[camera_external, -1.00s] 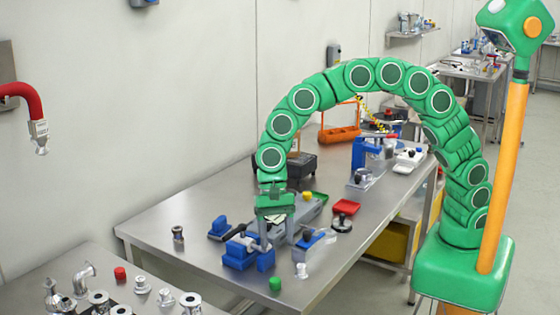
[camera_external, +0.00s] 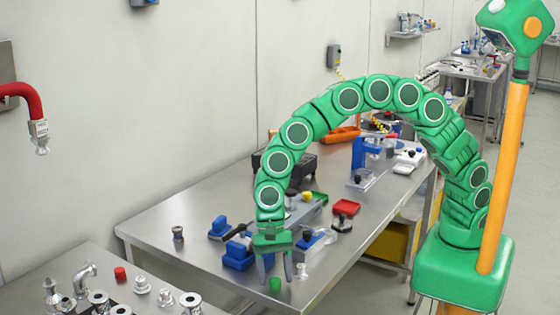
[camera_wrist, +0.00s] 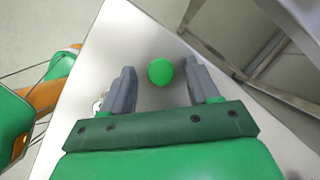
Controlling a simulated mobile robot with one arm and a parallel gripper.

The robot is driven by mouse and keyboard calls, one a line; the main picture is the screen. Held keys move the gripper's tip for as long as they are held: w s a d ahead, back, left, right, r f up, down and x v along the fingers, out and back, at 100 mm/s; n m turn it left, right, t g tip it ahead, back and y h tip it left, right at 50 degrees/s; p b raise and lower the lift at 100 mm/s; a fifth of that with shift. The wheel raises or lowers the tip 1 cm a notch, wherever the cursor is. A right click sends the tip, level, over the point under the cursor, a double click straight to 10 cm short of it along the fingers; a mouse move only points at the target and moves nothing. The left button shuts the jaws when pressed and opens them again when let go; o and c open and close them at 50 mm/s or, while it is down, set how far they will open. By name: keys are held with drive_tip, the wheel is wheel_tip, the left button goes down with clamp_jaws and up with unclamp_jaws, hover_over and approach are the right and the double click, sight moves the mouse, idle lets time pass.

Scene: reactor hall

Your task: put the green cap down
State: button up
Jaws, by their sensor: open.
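The green cap (camera_external: 275,284) stands on the steel table near its front edge. My gripper (camera_external: 276,280) is open, with its two grey fingers pointing down on either side of the cap. In the wrist view the round green cap (camera_wrist: 160,72) lies between the fingertips of my gripper (camera_wrist: 159,80), with a gap on both sides. It is apart from both fingers, closer to the right one.
Blue clamp blocks (camera_external: 238,254) stand just behind and left of my gripper. A small silver fitting (camera_external: 302,271) is close on the right. The table's edge and a corner (camera_wrist: 128,8) are near the cap.

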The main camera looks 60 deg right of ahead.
drive_tip(key=shift+s+a+f, duration=0.1)
drive_tip(key=shift+f, duration=0.35)
drive_tip(key=shift+c, duration=0.3)
clamp_jaws()
drive_tip(key=shift+r, duration=0.55)
wheel_tip(320, 180, up, 2)
drive_tip(key=shift+r, duration=0.15)
drive_tip(key=s+d+r, duration=0.8)
drive_tip(key=d+r, duration=0.1)
drive_tip(key=d, duration=0.2)
drive_tip(key=shift+s+r, duration=0.15)
drive_tip(key=shift+r, duration=0.2)
